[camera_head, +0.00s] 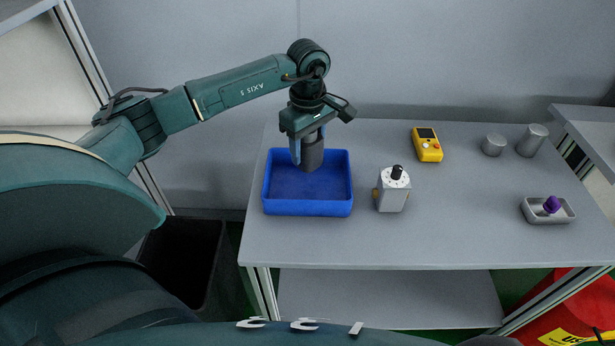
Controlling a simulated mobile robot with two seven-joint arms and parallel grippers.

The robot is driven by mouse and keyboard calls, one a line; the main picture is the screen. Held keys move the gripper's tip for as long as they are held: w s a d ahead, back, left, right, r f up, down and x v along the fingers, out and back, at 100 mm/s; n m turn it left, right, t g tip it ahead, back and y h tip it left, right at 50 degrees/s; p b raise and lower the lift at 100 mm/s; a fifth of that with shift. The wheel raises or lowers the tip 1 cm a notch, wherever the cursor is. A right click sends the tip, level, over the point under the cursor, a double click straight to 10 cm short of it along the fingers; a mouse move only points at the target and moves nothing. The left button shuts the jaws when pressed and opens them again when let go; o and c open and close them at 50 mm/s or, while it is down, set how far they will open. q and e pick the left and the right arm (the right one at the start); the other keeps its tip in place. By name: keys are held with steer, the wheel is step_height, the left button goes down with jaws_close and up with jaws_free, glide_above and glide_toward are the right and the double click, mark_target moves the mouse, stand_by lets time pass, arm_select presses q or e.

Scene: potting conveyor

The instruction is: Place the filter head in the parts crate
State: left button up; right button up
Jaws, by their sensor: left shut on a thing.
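My left gripper (307,142) is shut on a dark grey cylinder, which I take to be the filter head (313,155). The cylinder hangs upright with its lower end over the back part of the blue parts crate (308,208). I cannot tell whether its lower end touches the crate floor. The rest of the crate looks empty. The gripper fingers partly hide the cylinder's upper part. My right gripper is not in view.
On the grey table (455,240) stand a light grey block with a black knob (393,192), a yellow handheld device (427,145), two grey cylinders (494,145) (532,140) and a grey tray (533,216) holding a purple-topped part (551,205). The front middle is clear. A black bin (185,250) stands left.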

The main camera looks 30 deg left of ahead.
mark_target(308, 159)
arm_select(q)
step_height(308, 159, down, 4)
steer(key=shift+r, duration=0.1)
step_height(308, 159, down, 4)
steer(key=shift+r+p, duration=0.1)
steer(key=shift+p, duration=0.3)
steer(key=shift+f, duration=0.25)
steer(key=o, duration=1.2)
steer(key=shift+c, duration=0.2)
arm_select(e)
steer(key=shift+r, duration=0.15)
arm_select(q)
steer(key=shift+r, duration=0.3)
step_height(308, 159, up, 12)
steer(key=shift+f+b, duration=0.15)
steer(key=shift+b, duration=0.7)
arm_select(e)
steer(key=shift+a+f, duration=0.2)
